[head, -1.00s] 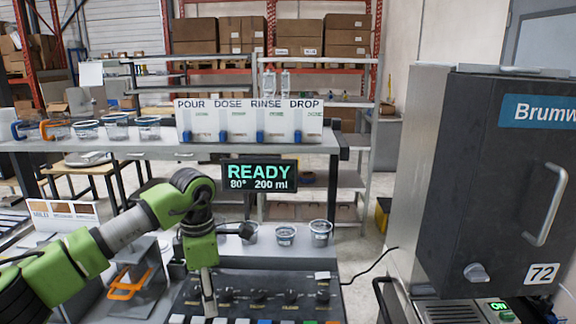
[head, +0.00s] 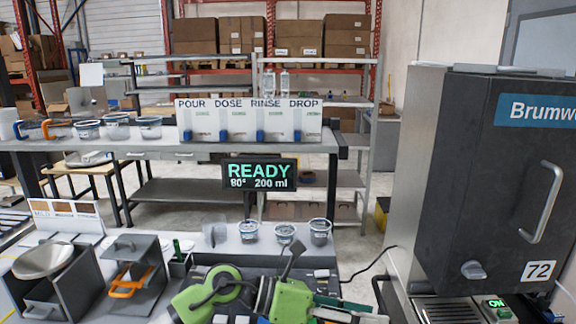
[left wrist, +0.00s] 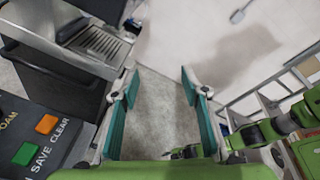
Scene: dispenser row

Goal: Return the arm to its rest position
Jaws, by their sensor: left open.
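My green left arm (head: 245,298) is low at the bottom of the head view, in front of the button panel and partly covering it. My left gripper (left wrist: 158,85) is open, with its two teal-lined fingers wide apart and only floor between them in the left wrist view. In the head view the gripper lies at the bottom, right of the arm's joint, partly cut off by the frame edge. My right gripper is not in view.
A dark brewing machine (head: 490,180) stands close at the right. The READY display (head: 259,175) stands behind the counter cups (head: 285,233). A box with an orange handle (head: 127,289) is at the left. Orange and green buttons (left wrist: 46,124) lie beside the gripper.

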